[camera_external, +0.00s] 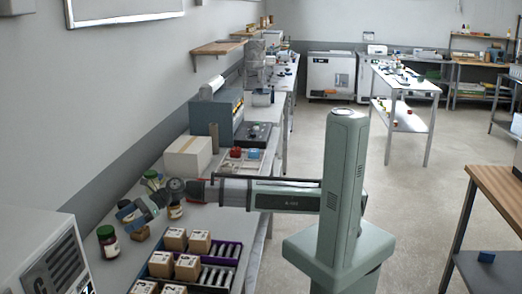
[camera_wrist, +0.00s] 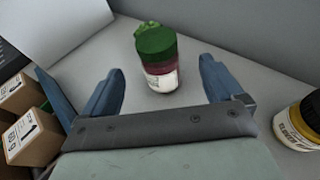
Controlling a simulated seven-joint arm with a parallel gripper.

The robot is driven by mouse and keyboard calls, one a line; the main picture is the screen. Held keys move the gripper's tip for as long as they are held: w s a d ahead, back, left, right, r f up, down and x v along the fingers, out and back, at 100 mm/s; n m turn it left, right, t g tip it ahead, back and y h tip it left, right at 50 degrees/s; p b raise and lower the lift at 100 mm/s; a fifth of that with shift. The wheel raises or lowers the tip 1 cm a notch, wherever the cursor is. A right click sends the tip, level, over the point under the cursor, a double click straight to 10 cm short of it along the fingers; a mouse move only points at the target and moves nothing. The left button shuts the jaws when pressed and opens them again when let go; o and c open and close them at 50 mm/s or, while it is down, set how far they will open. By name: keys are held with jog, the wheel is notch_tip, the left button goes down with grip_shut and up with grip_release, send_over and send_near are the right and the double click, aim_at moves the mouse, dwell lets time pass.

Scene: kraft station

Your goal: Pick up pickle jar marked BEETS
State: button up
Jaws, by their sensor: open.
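A jar (camera_wrist: 157,62) with a green lid, dark red contents and a white label stands upright in the wrist view, ahead of my gripper and roughly in line with the gap between its fingers. What looks like the same jar (camera_external: 108,243) stands near the wall side of the bench in the external view. The label's text is too small to read. My gripper (camera_external: 128,214) is open, its blue fingers apart and empty; they also show in the wrist view (camera_wrist: 162,78). The fingers appear short of the jar.
A jar with a dark lid and yellow band (camera_wrist: 301,123) stands at the right of the wrist view. Cardboard boxes (camera_external: 175,238) fill the tray nearby. A grey machine (camera_external: 50,260) is at the near left.

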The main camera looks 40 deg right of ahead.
aim_at(101, 235)
jog(key=x, duration=0.5)
jog(key=shift+a, duration=0.2)
jog(key=shift+x, duration=2.6)
jog(key=shift+s+r, duration=0.2)
jog(key=c, duration=1.3)
jog(key=shift+c, duration=0.7)
jog(key=shift+r, duration=0.2)
